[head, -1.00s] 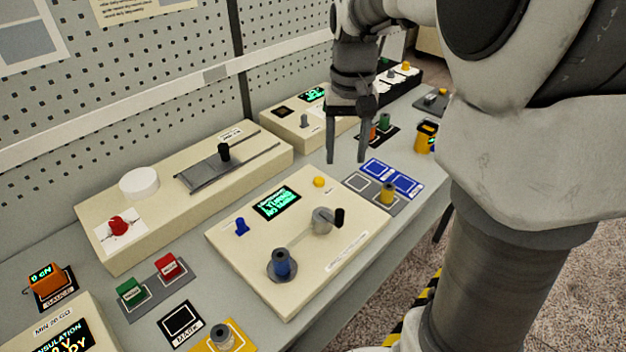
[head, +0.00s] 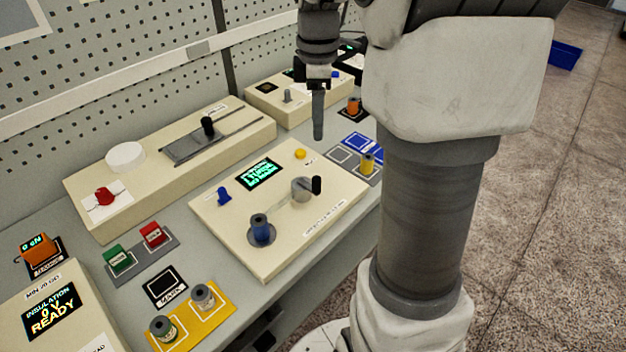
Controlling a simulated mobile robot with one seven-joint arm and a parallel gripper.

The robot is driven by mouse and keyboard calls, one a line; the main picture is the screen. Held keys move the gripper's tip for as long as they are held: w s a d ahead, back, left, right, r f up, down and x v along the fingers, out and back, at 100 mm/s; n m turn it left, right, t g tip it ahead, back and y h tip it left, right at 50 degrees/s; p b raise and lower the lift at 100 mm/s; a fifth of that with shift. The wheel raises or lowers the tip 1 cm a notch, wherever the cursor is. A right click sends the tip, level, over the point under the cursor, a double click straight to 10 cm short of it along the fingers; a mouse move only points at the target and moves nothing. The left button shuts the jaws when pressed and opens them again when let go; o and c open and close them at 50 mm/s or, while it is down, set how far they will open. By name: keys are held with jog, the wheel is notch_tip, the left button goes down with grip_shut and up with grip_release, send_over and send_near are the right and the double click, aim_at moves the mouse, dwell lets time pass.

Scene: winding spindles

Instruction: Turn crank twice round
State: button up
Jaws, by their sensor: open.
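The crank (head: 301,189) is a grey round hub with an upright black handle (head: 316,185) on its right side. It sits on a cream winding panel (head: 230,235). A blue spool (head: 260,227) stands on the round grey base at the panel's front left. A small green-lit display (head: 259,173) lies behind the crank. My gripper (head: 318,136) points down beyond the crank, near the panel's far right edge, apart from the handle. Its fingers line up one behind the other from here. It is open, and I see nothing held in it.
A blue knob (head: 223,195) and yellow button (head: 300,154) rise from the panel. A yellow spool (head: 366,164) stands right of it, on a grey mat. A long cream box with a black slider knob (head: 208,127) stands behind. Spools on a yellow tray (head: 215,308) are in front.

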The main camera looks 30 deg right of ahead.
aim_at(317, 178)
notch_tip(317, 178, down, 17)
jog(key=shift+r+b, duration=0.1)
jog(key=shift+b, duration=0.55)
grip_shut()
